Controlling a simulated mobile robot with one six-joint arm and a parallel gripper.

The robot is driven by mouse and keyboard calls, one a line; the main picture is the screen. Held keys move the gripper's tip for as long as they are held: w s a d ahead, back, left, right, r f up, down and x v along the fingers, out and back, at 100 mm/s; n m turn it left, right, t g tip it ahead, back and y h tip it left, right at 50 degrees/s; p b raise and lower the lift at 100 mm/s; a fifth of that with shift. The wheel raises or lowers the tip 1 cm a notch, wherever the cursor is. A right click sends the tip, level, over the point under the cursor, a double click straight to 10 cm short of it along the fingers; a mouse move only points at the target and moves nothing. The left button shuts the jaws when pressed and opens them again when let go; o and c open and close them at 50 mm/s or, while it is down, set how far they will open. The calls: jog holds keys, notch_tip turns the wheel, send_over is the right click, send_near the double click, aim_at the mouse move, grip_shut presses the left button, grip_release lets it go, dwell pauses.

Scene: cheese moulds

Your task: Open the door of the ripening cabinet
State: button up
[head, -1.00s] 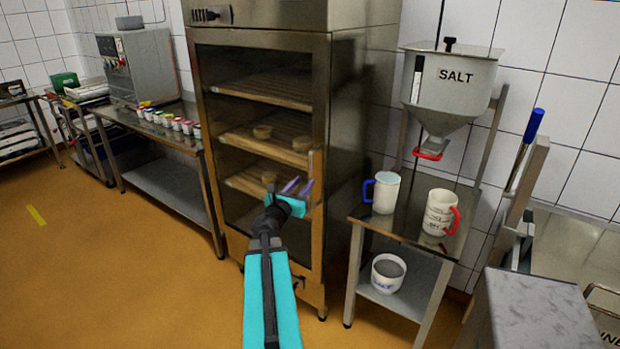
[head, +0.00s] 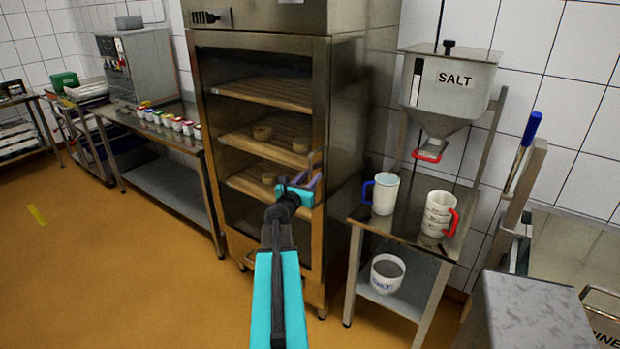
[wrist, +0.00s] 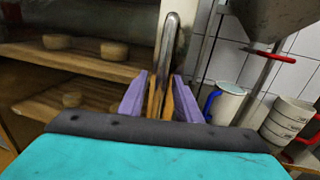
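The ripening cabinet (head: 265,17) is a tall steel cabinet in the middle of the head view. Its glass door (head: 222,165) is closed, and wooden shelves with round cheeses show through it. A vertical bar handle (wrist: 168,45) stands on the right side of the door; it also shows in the head view (head: 315,160). My gripper (head: 310,181) is at the lower part of the handle. In the wrist view its two purple fingers (wrist: 162,85) are spread, one on each side of the handle. I see gaps and no clear grip.
To the right a steel stand (head: 405,222) holds two mugs, a blue-handled one (head: 386,193) and a red-handled one (head: 440,212), below a salt hopper (head: 450,85). A salt bucket (head: 387,272) sits on its lower shelf.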

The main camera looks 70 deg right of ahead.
jog(key=shift+c, duration=0.4)
grip_shut()
